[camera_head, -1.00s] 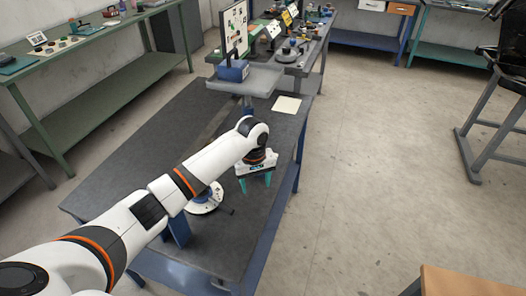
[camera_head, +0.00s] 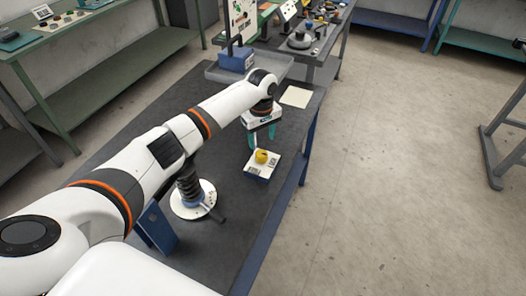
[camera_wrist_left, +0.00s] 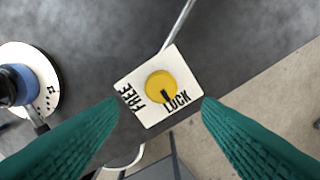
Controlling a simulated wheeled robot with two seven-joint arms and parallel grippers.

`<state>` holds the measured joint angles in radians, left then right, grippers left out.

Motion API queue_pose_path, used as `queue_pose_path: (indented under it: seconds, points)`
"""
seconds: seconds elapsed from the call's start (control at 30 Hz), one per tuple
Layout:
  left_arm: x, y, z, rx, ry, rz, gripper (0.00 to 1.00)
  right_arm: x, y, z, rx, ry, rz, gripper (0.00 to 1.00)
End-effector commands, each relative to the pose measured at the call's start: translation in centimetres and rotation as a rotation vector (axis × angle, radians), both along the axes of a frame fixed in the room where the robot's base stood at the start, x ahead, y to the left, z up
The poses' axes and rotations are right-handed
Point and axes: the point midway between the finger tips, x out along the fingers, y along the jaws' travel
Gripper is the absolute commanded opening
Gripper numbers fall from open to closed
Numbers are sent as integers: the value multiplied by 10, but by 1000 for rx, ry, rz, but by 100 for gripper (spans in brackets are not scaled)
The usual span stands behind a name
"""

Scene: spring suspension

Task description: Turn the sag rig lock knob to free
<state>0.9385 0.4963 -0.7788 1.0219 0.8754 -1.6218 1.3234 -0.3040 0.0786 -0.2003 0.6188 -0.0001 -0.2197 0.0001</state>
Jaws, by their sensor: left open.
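The yellow lock knob (camera_head: 261,156) sits on a white-topped block (camera_head: 262,170) on the dark bench. In the left wrist view the knob (camera_wrist_left: 161,86) is round, with a dark pointer mark directed at the word LOCK; the word FREE is printed on the left part of the plate (camera_wrist_left: 135,85). My left gripper (camera_head: 262,138) is open, pointing down above and just behind the block in the head view. Its green fingers frame the plate in the left wrist view, apart from the knob. My right gripper does not show.
The spring rig (camera_head: 190,190) with its round white base (camera_head: 194,200) stands left of the block, partly behind my left arm. A grey tray (camera_head: 275,68) and a pale sheet (camera_head: 296,96) are at the bench's far end. The bench's right edge is close to the block.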

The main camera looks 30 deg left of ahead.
Motion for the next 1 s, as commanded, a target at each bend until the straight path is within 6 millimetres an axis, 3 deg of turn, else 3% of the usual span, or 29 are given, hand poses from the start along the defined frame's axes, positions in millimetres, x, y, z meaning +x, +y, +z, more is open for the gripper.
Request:
queue_pose_path:
  seconds: [0.17,0.4,0.83,1.0]
  points:
    - [-1,0,-38,2,3,1,59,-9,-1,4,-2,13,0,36]
    - [0,0,-73,-1,2,1,59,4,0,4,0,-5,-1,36]
    - [0,0,-83,0,0,-2,59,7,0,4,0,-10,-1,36]
    - [0,0,-83,0,0,-1,31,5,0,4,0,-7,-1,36]
